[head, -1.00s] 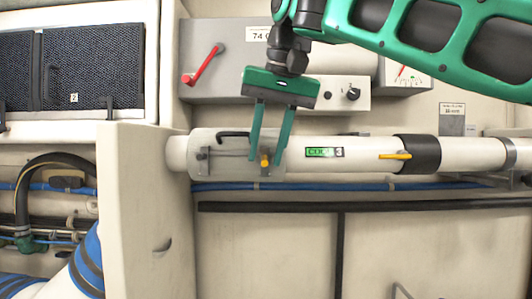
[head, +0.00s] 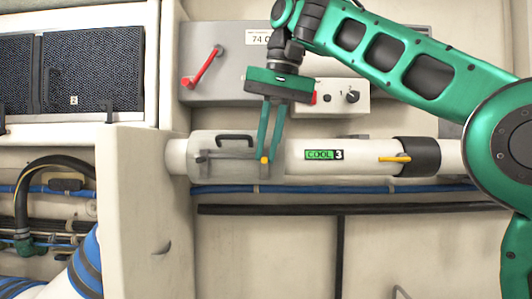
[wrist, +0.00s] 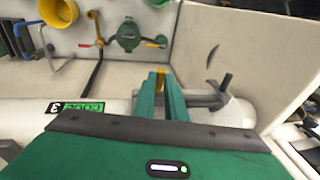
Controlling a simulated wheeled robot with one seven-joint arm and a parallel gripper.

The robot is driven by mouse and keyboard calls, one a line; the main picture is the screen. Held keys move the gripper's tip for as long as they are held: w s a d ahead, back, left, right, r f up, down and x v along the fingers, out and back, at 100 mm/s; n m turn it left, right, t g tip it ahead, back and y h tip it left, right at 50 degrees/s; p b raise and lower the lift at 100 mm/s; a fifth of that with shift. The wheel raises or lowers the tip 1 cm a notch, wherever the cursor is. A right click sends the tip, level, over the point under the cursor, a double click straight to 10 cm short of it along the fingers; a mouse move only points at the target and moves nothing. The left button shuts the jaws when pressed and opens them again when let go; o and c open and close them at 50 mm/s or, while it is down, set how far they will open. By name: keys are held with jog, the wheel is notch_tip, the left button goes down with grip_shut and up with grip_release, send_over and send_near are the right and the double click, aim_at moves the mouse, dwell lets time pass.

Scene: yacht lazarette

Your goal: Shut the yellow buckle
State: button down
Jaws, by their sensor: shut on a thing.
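The yellow buckle (head: 264,160) is on the right part of the pale housing (head: 205,147) around the white pipe. My gripper (head: 267,158) reaches down from above, its two green fingers close together on the buckle. In the wrist view the fingers (wrist: 163,95) show close together, with a bit of the yellow buckle (wrist: 160,75) at their tips. The fingers hide most of the buckle, and I cannot tell whether it is latched. A dark handle (head: 235,138) stands on the housing, above a grey plate (head: 230,167).
A grey box with a red lever (head: 203,67) is above. A pale partition (head: 140,210) stands left. Blue hose (head: 340,188) runs below.

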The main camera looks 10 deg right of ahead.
jog(key=shift+a+r, duration=0.1)
jog(key=shift+r, duration=0.05)
jog(key=c, duration=1.8)
grip_release()
jog(key=shift+w+a, duration=0.1)
